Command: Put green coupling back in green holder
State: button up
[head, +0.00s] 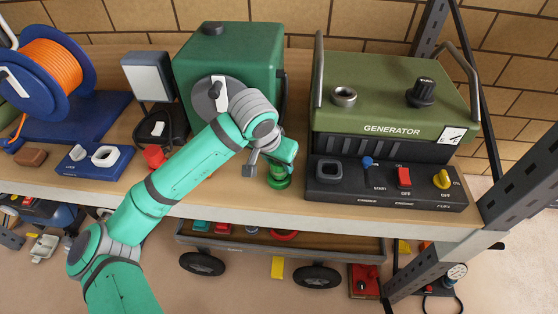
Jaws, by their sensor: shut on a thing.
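My gripper (266,166) is near the front of the wooden shelf, between the green box and the generator. It is shut on a green piece (279,173), which looks like the green coupling. The piece looks upright, with a wider, darker green round base at its foot, close to the shelf's front edge. I cannot tell whether that base is the green holder or part of the coupling, nor whether the two touch. My wrist and fingers hide part of it.
A green generator (390,95) with a black switch panel (385,184) stands close on the right. A dark green box (232,55) stands behind my arm. A red knob (154,157), a blue lock block (92,160) and an orange cable reel (50,65) are left. A wheeled tray (335,248) sits below.

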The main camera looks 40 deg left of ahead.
jog(key=o, duration=1.2)
jog(key=v, duration=1.1)
jog(key=shift+w+f, duration=0.1)
